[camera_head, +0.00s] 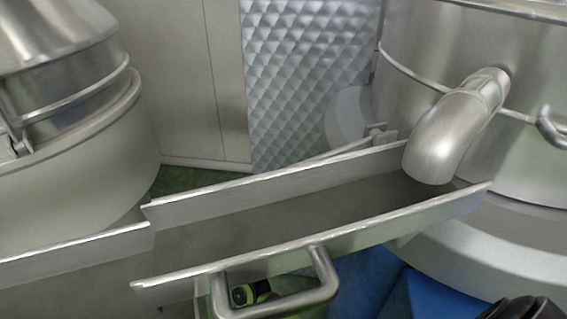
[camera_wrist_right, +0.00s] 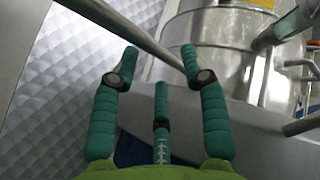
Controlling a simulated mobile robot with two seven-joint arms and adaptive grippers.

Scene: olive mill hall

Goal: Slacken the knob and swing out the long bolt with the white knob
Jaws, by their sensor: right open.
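I cannot make out a white knob or a long bolt for certain in either view. My right gripper (camera_wrist_right: 160,66) is open in the right wrist view, with teal padded fingers spread and nothing held. A metal bar (camera_wrist_right: 140,38) runs diagonally across the gap near its fingertips; I cannot tell if they touch it. A steel vessel (camera_wrist_right: 225,50) stands beyond, with upright rods on its wall. In the head view, a clamp-like fitting (camera_head: 20,146) sits on the left vessel's rim. My left gripper does not show clearly.
In the head view, a steel trough (camera_head: 290,222) with a tubular handle (camera_head: 325,275) crosses the front. A bent spout (camera_head: 450,130) from the right vessel (camera_head: 470,60) hangs over its right end. A lime-and-black part (camera_head: 248,292) shows below the trough. A quilted metal panel (camera_head: 300,80) stands behind.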

